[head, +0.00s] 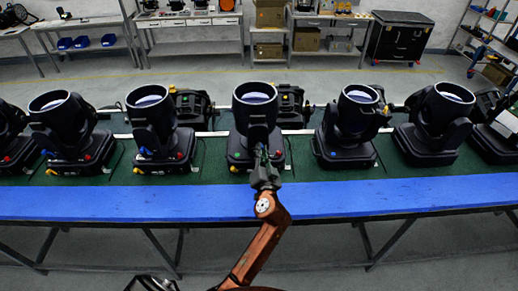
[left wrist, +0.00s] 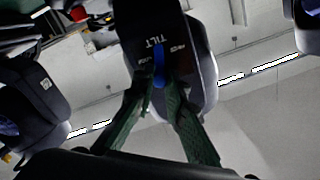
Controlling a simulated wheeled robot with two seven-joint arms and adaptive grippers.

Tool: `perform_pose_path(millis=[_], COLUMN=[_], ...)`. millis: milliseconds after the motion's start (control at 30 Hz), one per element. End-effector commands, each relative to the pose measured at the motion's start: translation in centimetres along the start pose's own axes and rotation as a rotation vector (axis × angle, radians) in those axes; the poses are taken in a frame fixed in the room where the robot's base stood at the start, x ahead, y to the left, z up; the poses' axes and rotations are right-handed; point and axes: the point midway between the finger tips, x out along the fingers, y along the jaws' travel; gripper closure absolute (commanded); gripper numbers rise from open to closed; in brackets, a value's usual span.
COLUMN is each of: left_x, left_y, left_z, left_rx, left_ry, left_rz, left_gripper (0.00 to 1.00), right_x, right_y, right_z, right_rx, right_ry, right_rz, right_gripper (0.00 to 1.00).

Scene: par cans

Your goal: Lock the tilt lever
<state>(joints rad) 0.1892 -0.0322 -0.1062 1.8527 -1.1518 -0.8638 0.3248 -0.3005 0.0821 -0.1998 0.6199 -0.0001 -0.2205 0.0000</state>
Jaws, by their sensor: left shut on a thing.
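The par can fixture (head: 253,112) in the middle of the row stands upright on its black base, lens facing up. My left gripper (head: 264,166) reaches its near side from below. In the left wrist view, a black housing (left wrist: 148,22) carries white TILT lettering. The blue tilt lever (left wrist: 158,64) lies just beyond the lettering, between the fingertips of my left gripper (left wrist: 159,86). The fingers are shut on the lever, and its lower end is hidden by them. My right gripper is not in view.
Similar black fixtures stand in a row on both sides, including one at left (head: 60,125) and one at right (head: 350,130). They sit on a green mat (head: 209,160) behind the blue bench edge (head: 100,202). Workbenches and a black case (head: 400,38) stand far back.

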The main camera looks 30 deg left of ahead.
Motion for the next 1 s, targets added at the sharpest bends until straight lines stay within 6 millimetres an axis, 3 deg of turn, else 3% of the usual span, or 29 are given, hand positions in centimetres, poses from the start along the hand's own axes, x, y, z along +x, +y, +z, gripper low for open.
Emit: perform_pose_path(millis=[400,967,1000], left_x=[-0.04,-0.04,-0.04], left_y=[0.58,0.74,0.74], left_z=[-0.28,-0.26,-0.27], left_rx=[0.194,0.222,0.222], left_ry=[0.002,0.003,0.003], left_rz=[0.0,0.0,0.0], left_gripper=[1.0,1.0,0.86], right_x=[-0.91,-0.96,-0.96], right_y=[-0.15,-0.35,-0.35], right_z=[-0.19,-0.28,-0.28], right_rx=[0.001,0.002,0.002], right_ry=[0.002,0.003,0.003], right_rz=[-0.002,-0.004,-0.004], right_gripper=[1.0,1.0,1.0])
